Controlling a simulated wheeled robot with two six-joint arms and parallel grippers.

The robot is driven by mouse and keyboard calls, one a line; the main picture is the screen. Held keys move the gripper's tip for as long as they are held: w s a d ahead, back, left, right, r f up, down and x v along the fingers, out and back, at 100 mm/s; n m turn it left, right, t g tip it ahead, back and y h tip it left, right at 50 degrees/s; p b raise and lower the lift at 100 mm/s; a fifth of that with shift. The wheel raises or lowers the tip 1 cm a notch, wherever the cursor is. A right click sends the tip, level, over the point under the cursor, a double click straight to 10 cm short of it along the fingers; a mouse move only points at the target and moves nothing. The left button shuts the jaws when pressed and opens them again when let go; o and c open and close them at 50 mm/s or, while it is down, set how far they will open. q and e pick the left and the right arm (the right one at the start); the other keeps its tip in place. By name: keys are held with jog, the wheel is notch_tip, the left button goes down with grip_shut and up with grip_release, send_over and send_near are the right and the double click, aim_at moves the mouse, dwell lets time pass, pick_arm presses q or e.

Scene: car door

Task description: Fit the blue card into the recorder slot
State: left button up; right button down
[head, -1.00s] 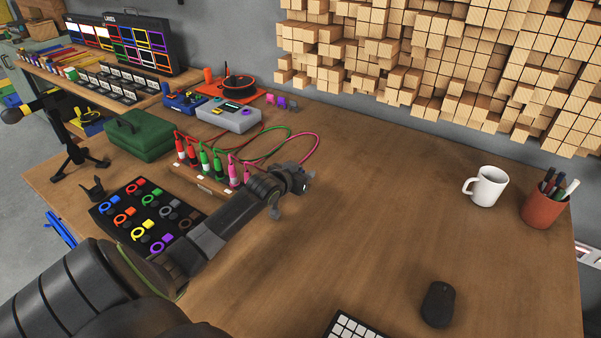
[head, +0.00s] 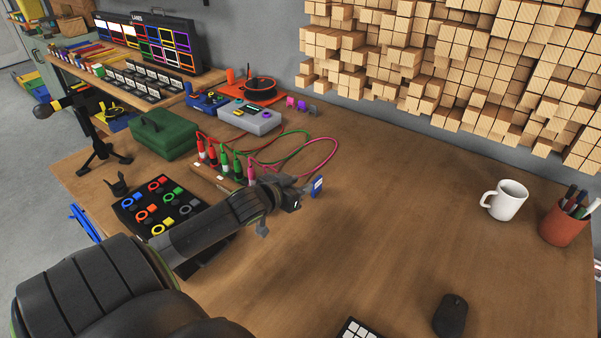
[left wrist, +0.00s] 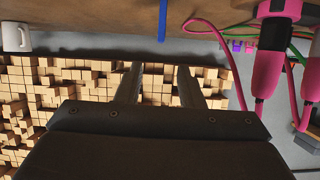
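A small blue card (head: 318,187) with a pale face stands upright in the head view, just right of my left gripper (head: 288,205). In the left wrist view the card shows as a narrow blue strip (left wrist: 162,20), in line with the gap between my fingers (left wrist: 158,84) and apart from them. The fingers are spread with nothing between them. A grey box with a small display and coloured buttons (head: 250,117) stands at the back and may be the recorder; I cannot make out its slot. My right gripper is not in view.
Red, green and pink plugs with cables (head: 226,162) stand behind my left gripper. A green case (head: 165,135) and a black tray of coloured rings (head: 160,205) are to the left. A white mug (head: 506,200) and pen pot (head: 563,222) stand right. The middle table is clear.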

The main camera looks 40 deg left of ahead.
pick_arm(q)
jog(key=w+d+r+m+t+h, duration=0.25)
jog(key=r+m, duration=0.25)
jog(key=r, duration=0.3)
jog(key=w+d+r+m+t+h, duration=0.25)
jog(key=r+m+t, duration=0.2)
jog(key=r, duration=0.25)
jog(key=s+d+r+m+g+h+b, duration=0.1)
jog(key=d+r+m+g+h, duration=0.35)
jog(key=m, duration=0.55)
jog(key=s+d+r+m+g+h+b, duration=0.1)
jog(key=d+m+g+h, duration=0.3)
jog(key=d+m+h, duration=0.4)
jog(key=m+g+y+b, duration=0.2)
jog(key=m+g+y, duration=0.65)
jog(key=y, duration=0.85)
send_near(316, 179)
jog(key=shift+t+h, duration=0.25)
jog(key=shift+t, duration=0.05)
jog(key=p+x, duration=0.1)
jog(key=x, duration=0.3)
jog(key=shift+s+f, duration=0.1)
jog(key=shift+f, duration=0.1)
jog(key=x, duration=0.5)
jog(key=shift+a+p, duration=0.2)
jog(key=shift+p, duration=0.1)
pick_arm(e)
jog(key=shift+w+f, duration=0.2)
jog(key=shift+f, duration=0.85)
